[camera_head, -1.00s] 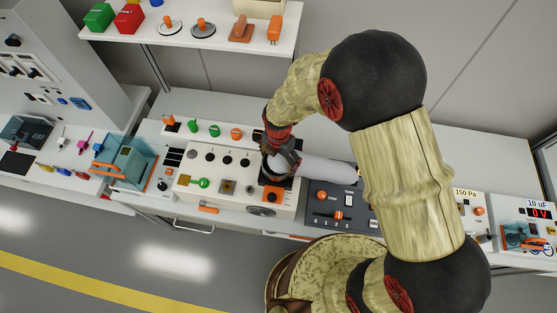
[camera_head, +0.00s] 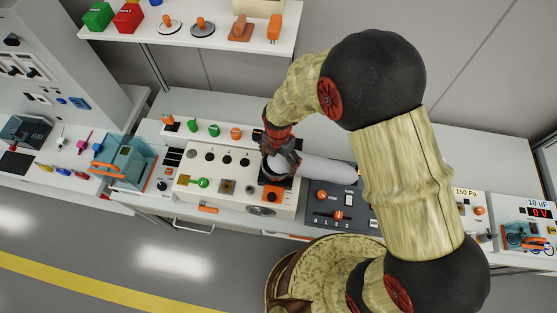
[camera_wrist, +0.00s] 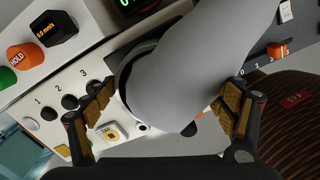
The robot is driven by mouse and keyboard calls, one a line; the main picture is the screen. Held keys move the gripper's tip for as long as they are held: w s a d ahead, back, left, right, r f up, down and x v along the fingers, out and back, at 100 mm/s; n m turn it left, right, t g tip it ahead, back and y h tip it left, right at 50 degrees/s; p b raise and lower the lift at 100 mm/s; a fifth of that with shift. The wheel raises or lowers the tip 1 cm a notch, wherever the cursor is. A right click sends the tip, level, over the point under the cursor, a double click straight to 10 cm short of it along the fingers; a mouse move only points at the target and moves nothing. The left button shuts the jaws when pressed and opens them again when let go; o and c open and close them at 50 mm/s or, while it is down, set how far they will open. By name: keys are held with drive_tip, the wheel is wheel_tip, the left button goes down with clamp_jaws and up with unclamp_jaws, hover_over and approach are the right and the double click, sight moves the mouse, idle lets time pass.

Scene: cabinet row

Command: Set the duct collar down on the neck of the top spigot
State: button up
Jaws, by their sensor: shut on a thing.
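My gripper (camera_head: 283,158) is low over the white control unit, and its two fingers (camera_wrist: 165,98) straddle a smooth grey duct piece (camera_wrist: 205,60) in the wrist view. I take this to be the duct collar. A dark ring (camera_wrist: 126,88) shows at its left edge. In the head view the pale grey duct (camera_head: 322,170) runs right from my gripper over the dark panel. The spigot neck is hidden by the gripper and the duct. I cannot tell whether the collar touches it.
The white unit (camera_head: 213,168) carries numbered black knobs, and several coloured buttons (camera_head: 214,130) stand behind it. A dark switch panel (camera_head: 335,205) is to the right. A teal clear box (camera_head: 128,158) stands at left. A shelf (camera_head: 190,45) hangs above the bench.

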drive_tip(key=o, duration=1.2)
drive_tip(key=shift+c, duration=0.2)
drive_tip(key=shift+r, duration=0.15)
wheel_tip(320, 180, up, 12)
